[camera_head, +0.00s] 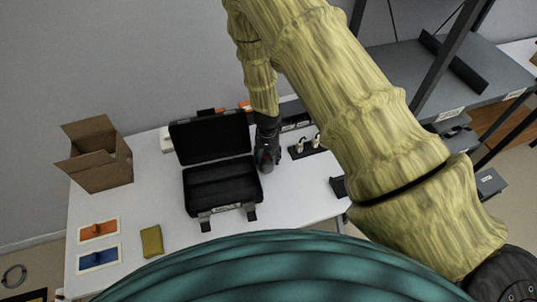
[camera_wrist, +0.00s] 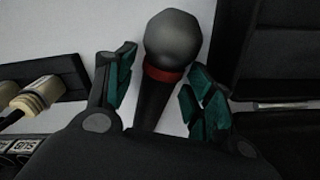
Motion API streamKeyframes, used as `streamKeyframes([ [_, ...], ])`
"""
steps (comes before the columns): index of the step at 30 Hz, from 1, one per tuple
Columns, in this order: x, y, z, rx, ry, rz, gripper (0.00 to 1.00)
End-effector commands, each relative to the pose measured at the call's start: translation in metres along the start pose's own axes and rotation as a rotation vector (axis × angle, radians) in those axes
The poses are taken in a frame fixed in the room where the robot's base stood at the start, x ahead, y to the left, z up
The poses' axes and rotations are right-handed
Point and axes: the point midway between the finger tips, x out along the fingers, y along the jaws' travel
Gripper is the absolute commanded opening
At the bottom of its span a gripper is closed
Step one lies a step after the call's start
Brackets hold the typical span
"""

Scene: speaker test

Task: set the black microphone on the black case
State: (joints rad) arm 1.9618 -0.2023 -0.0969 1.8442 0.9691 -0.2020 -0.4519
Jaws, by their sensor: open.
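The black microphone (camera_wrist: 174,45) has a grey round head and a red ring. In the wrist view it lies between the open fingers of my gripper (camera_wrist: 152,90), with white surface showing around its head. The lower part of its handle is hidden by my gripper's body. The black case (camera_head: 222,186) stands open on the white table, its lid raised at the back. Its edge also shows in the wrist view (camera_wrist: 232,45), right of the microphone. In the head view my gripper (camera_head: 266,160) is just right of the case, pointing down; the microphone is hard to make out there.
An open cardboard box (camera_head: 103,170) stands left of the case. An orange tile (camera_head: 98,230), a blue tile (camera_head: 98,257) and a yellow block (camera_head: 151,241) lie at the front left. A dark holder with pale plugs (camera_head: 307,147) is right of my gripper. The table's front middle is clear.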

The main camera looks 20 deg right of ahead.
Motion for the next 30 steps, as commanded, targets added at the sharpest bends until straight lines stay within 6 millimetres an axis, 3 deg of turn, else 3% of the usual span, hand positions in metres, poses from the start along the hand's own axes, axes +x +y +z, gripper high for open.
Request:
streamKeyframes([
  [12,0.0076,-0.0001,-0.0003,0.001,0.0,0.0,0.54],
  [19,0.0074,0.0,-0.0002,0.001,0.0,0.0,0.12],
  [21,0.0072,0.0,-0.0004,0.001,0.001,0.0,0.08],
  [30,0.0032,-0.0002,-0.0009,0.0,0.002,-0.001,0.08],
])
